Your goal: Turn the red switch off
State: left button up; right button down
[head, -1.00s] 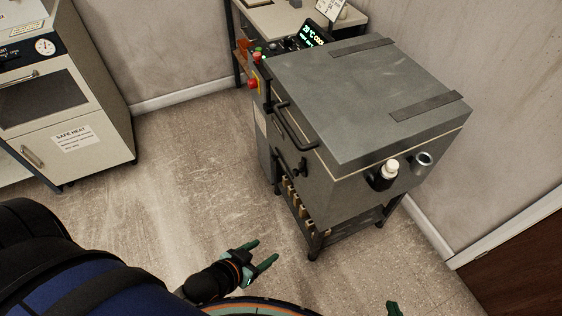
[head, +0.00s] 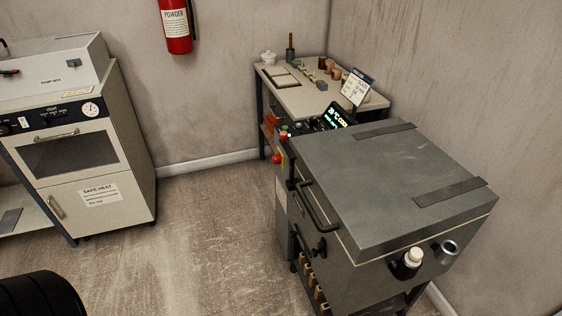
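Neither of my grippers is in view; only a black part of my own body shows at the lower left.
A white oven cabinet (head: 97,192) with a dial stands at the left. A small worktable (head: 300,97) with pots and tools stands behind the kiln. A fire extinguisher (head: 176,28) hangs on the back wall. Bare floor (head: 195,240) lies between cabinet and kiln.

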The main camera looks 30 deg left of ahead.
aim_at(276, 159)
jog(key=j+z, duration=0.15)
jog(key=j, duration=2.35)
jog(key=j+z, duration=0.15)
jog(key=j, duration=2.35)
